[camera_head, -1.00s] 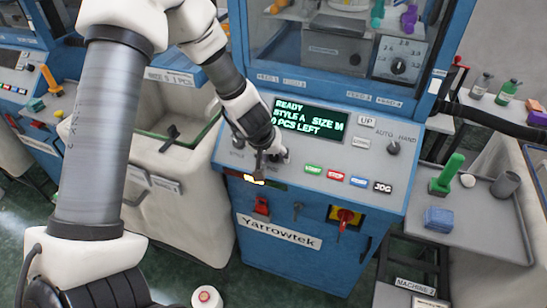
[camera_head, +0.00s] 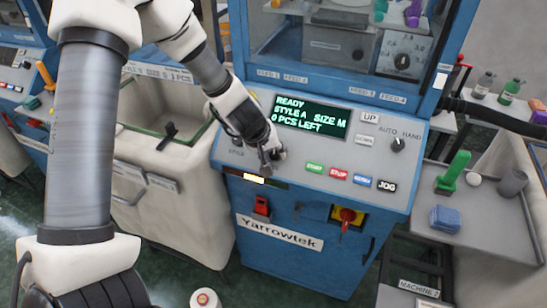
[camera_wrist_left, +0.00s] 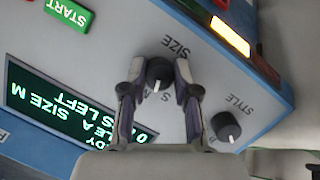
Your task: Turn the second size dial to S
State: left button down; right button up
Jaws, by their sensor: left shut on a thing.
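The size dial (camera_wrist_left: 159,75) is a dark round knob with a pale pointer line, beside the word SIZE on the sloped grey panel (camera_head: 310,150) of the blue machine. My left gripper (camera_wrist_left: 160,82) has its two fingers on either side of this knob, shut on it. In the head view the left gripper (camera_head: 271,156) hides most of the dial. The green-lit display (camera_head: 309,115) reads READY, STYLE A, SIZE M, 0 PCS LEFT. The style dial (camera_wrist_left: 226,126) stands apart from the fingers. My right gripper is not in view.
START (camera_head: 314,168), STOP (camera_head: 339,173) and other buttons lie right of the gripper. The AUTO/HAND knob (camera_head: 397,144) is farther right. A pale bin (camera_head: 155,190) stands left of the machine, and a grey side table (camera_head: 480,215) stands at right.

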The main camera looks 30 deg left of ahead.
pick_arm(q)
jog(key=n+b, duration=0.3)
jog(key=shift+f+t+h, duration=0.15)
jog(key=shift+t+h, duration=0.15)
jog(key=shift+t, duration=0.1)
jog(key=shift+n+b, duration=0.85)
jog(key=shift+n, duration=0.15)
jog(key=shift+r+t, duration=0.2)
jog(key=shift+t, duration=0.1)
jog(key=c, duration=0.9)
grip_release()
jog(key=shift+o, duration=0.2)
jog(key=shift+s+r, duration=0.1)
jog(key=shift+s, duration=0.05)
